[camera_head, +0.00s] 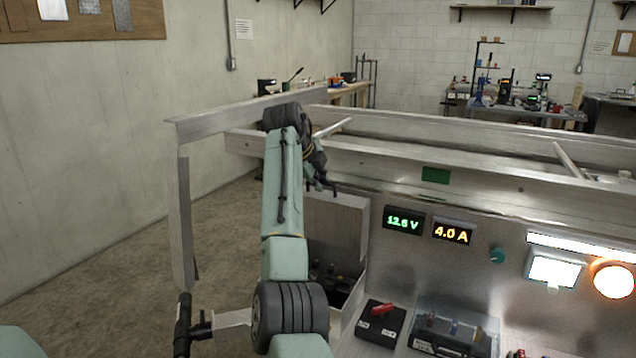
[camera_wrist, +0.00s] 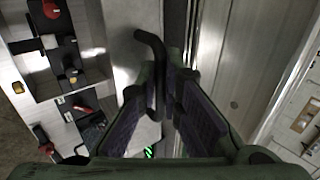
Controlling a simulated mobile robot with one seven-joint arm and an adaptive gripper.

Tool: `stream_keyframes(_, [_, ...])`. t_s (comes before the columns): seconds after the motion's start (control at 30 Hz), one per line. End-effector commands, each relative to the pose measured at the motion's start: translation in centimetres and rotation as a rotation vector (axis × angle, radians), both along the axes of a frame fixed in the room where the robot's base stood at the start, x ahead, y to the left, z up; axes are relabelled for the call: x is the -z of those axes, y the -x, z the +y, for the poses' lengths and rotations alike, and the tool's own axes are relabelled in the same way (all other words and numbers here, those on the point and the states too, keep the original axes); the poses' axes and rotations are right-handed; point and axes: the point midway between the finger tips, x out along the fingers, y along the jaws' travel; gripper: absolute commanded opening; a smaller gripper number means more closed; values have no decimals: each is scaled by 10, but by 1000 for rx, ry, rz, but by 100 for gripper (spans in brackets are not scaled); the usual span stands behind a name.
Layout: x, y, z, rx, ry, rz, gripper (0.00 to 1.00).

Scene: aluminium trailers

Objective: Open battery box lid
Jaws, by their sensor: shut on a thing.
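The battery box lid (camera_head: 340,228) is a grey metal panel standing raised behind the open box (camera_head: 351,303) in the head view. Dark objects inside the box show below it. In the wrist view the lid (camera_wrist: 128,28) is a pale panel right of the box interior, with a dark bent handle (camera_wrist: 153,50) at its edge. My gripper (camera_head: 323,187) is at the lid's upper edge; in the wrist view my gripper (camera_wrist: 166,92) has its fingers closed around the handle. The exact contact is partly hidden by the fingers.
An aluminium trailer frame (camera_head: 420,165) runs behind the lid. Right of the box are a black unit with a red top (camera_head: 380,322), a clear-covered case (camera_head: 455,335), and lit displays (camera_head: 403,221). Open floor (camera_head: 225,225) lies left.

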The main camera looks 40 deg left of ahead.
Motion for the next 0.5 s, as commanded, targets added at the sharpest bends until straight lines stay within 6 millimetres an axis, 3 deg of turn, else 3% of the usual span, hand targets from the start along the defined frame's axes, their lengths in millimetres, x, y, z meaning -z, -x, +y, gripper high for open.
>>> stream_keyframes(0.07, [2, 1, 1, -4, 4, 3, 0])
stream_keyframes(0.1, [2, 1, 1, -4, 4, 3, 8])
stream_keyframes(0.23, [2, 1, 1, -3, 3, 2, 16])
stream_keyframes(0.5, [1, 1, 0, -2, 2, 2, 16])
